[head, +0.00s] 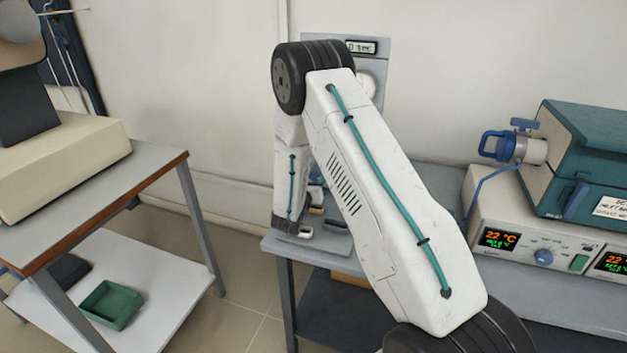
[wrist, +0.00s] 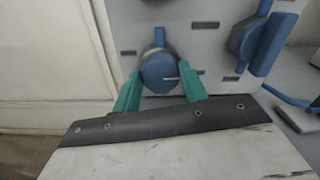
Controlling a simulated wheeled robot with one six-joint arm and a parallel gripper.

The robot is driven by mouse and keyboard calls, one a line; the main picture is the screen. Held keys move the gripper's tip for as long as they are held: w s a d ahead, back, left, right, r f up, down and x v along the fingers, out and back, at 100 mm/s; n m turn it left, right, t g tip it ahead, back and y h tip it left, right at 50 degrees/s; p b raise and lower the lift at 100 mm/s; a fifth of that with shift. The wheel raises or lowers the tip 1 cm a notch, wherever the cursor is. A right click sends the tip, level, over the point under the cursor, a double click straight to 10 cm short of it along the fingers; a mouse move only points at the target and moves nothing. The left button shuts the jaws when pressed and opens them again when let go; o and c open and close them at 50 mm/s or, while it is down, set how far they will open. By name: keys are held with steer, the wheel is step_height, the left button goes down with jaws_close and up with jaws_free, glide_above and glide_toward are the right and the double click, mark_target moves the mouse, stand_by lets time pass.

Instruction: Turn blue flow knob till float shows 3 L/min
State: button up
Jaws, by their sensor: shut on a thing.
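The blue flow knob (wrist: 159,74) is a round blue cap on a grey panel in the wrist view. A small light mark shows near its right edge. My gripper (wrist: 160,68) has one green finger on each side of the knob and is shut on it. In the head view my arm covers the knob and the fingers. I cannot see the float or its scale in either view, so the flow reading cannot be told.
A larger blue handle (wrist: 262,40) sticks out to the right of the knob. In the head view a teal furnace (head: 585,150) stands on a controller (head: 520,215) at the right. A wall panel with a small display (head: 362,47) is behind my arm. A left bench (head: 150,165) has a green tray (head: 112,305) below.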

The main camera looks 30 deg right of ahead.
steer(key=shift+n, duration=0.4)
steer(key=shift+w+n, duration=0.1)
steer(key=shift+n, duration=2.3)
steer(key=shift+a, duration=0.1)
steer(key=o, duration=1)
steer(key=shift+v, duration=3.9)
